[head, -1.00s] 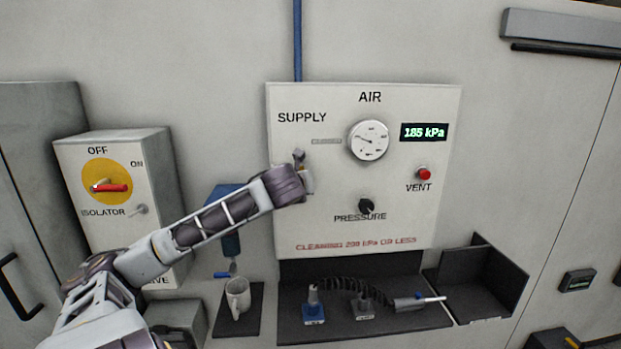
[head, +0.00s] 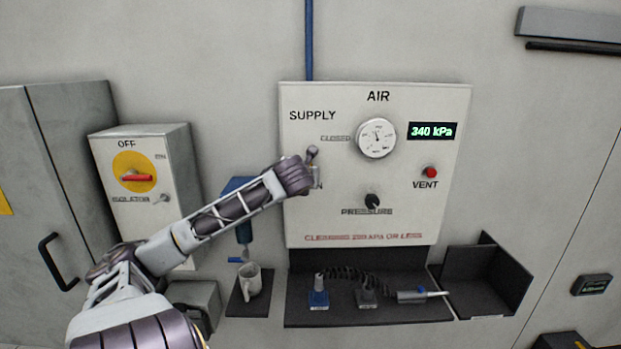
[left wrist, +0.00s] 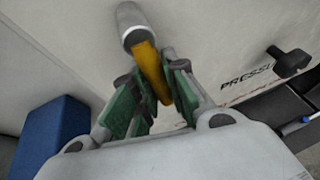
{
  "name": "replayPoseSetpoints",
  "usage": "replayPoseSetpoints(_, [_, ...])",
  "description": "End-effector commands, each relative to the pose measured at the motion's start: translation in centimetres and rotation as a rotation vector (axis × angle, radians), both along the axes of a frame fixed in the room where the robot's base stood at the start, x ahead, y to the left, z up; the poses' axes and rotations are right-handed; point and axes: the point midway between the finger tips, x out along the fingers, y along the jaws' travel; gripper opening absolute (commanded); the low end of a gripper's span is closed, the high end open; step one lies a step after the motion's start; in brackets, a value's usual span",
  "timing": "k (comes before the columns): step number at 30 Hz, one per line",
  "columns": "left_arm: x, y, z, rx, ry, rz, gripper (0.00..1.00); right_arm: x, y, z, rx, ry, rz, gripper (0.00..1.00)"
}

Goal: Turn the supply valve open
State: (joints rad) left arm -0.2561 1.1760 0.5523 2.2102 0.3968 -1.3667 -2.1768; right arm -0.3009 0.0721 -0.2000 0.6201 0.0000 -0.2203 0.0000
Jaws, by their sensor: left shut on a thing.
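The supply valve shows in the left wrist view as a grey round body (left wrist: 131,22) with a yellow lever (left wrist: 152,70). My left gripper (left wrist: 157,95) has its green pads closed around the lever. In the head view my left gripper (head: 314,168) is at the left side of the AIR panel (head: 400,215), below the SUPPLY label, and it hides the lever. The CLOSED mark (head: 335,138) shows above the gripper. The digital readout (head: 433,131) reads 340 kPa, beside a round gauge (head: 376,138). My right gripper is not in view.
A black PRESSURE knob (head: 372,201) and a red VENT button (head: 430,172) are on the panel. The isolator box (head: 150,215) stands at left.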

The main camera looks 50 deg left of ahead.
Motion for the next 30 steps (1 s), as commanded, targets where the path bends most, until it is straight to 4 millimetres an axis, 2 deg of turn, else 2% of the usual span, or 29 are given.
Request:
replayPoseSetpoints(1, [0.0,0.0,-0.3,-0.001,0.006,0.0,0.0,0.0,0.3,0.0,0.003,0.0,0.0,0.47])
replayPoseSetpoints(2, [0.0,0.0,-0.3,-0.001,0.006,0.0,0.19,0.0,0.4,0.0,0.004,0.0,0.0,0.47])
replayPoseSetpoints(6, [0.0,0.0,-0.2,0.0,0.004,0.0,0.37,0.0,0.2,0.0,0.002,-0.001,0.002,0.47])
replayPoseSetpoints(15, [0.0,0.0,-0.1,0.0,0.002,0.001,0.37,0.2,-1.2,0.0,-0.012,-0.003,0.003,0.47])
replayPoseSetpoints(20, [-0.2,-0.2,0.1,0.0,0.0,0.0,0.37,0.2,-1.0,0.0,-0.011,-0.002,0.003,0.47])
replayPoseSetpoints(30, [-2.2,-1.8,1.1,0.0,-0.002,-0.001,0.37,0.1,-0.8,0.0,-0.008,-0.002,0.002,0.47])
